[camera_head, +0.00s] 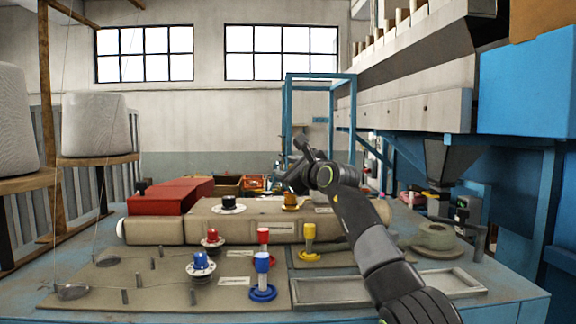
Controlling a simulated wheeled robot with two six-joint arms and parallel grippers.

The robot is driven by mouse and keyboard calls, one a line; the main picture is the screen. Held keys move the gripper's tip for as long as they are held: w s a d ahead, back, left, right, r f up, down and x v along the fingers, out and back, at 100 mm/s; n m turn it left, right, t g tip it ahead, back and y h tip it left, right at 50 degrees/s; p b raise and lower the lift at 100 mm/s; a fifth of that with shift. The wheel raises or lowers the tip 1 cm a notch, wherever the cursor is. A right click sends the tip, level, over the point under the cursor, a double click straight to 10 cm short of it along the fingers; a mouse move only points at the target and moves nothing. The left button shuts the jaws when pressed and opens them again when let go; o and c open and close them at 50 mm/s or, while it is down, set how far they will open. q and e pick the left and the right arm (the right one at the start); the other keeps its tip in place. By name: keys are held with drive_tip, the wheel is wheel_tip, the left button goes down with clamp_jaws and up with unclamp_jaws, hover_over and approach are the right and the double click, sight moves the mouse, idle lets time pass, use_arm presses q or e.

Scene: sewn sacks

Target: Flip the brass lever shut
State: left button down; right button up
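A small brass-orange fitting (290,202) sits on top of the long beige housing, partly behind my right gripper; it looks like the brass lever, but its position is too small to tell. My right gripper (297,168) is just above this fitting, and a gap shows between them. Its fingers are dark and small in the view, so whether they are open or shut is unclear. My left gripper is not in view.
The beige housing (160,231) also carries a black knob (229,204). In front stand a yellow lever (310,240), a red lever (263,243), a blue lever (262,275), a red knob (212,238) and a blue knob (200,262).

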clamp_jaws()
drive_tip(key=shift+s+f+t+y+b, duration=0.1)
drive_tip(key=shift+f+t+y+b, duration=0.2)
drive_tip(key=shift+b, duration=0.6)
drive_tip(key=shift+n+b, duration=0.3)
drive_tip(key=shift+b, duration=0.05)
drive_tip(key=shift+r, duration=0.15)
unclamp_jaws()
